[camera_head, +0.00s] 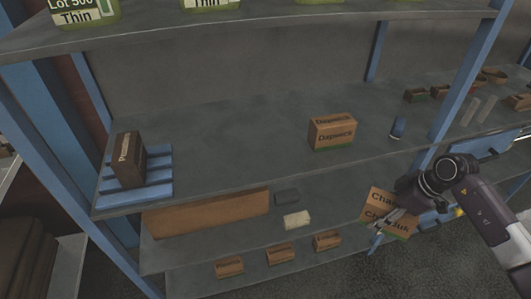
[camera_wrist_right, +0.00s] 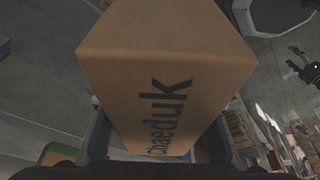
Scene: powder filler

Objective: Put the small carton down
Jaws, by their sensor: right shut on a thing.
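A small brown carton (camera_head: 381,201) with dark lettering beginning "Cha" is held in my right gripper (camera_head: 391,213), in front of the shelf rack at the right. In the right wrist view the carton (camera_wrist_right: 165,75) fills the middle and reads "Chaeduk". The right gripper's fingers (camera_wrist_right: 158,140) lie on either side of its lower part, shut on it. The carton is tilted in the head view. My left gripper is not seen in the head view.
The middle shelf (camera_head: 230,140) holds a "Dapsecs" carton (camera_head: 332,132), a dark-sided box (camera_head: 130,160) on a blue pallet (camera_head: 160,182), and a small blue item (camera_head: 398,127). Bare shelf lies between them. Lower shelves hold several small cartons (camera_head: 281,254). A blue post (camera_head: 455,95) stands near my right arm.

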